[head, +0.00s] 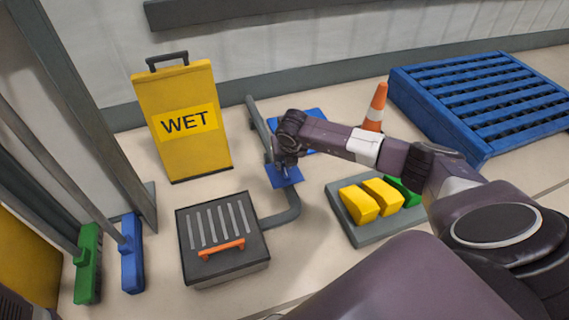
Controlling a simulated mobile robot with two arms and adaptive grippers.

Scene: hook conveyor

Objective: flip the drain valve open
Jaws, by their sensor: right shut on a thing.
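A grey pipe (292,212) runs from the drain box (222,241) and rises along the wall side. The blue drain valve handle (286,178) shows at the pipe, just below my right gripper (285,160). My right gripper points down and is shut on the handle, its fingers small and partly hidden by its own wrist. The handle's exact angle to the pipe is hard to tell. The drain box is dark with a slotted grate on top and an orange handle (222,248).
A yellow WET sign (186,150) stands left of the pipe. Another blue flat piece (312,118) lies behind my arm. A grey tray (372,236) with yellow blocks, an orange cone (376,105) and a blue pallet (490,95) are right. Green and blue brushes (131,255) stand left.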

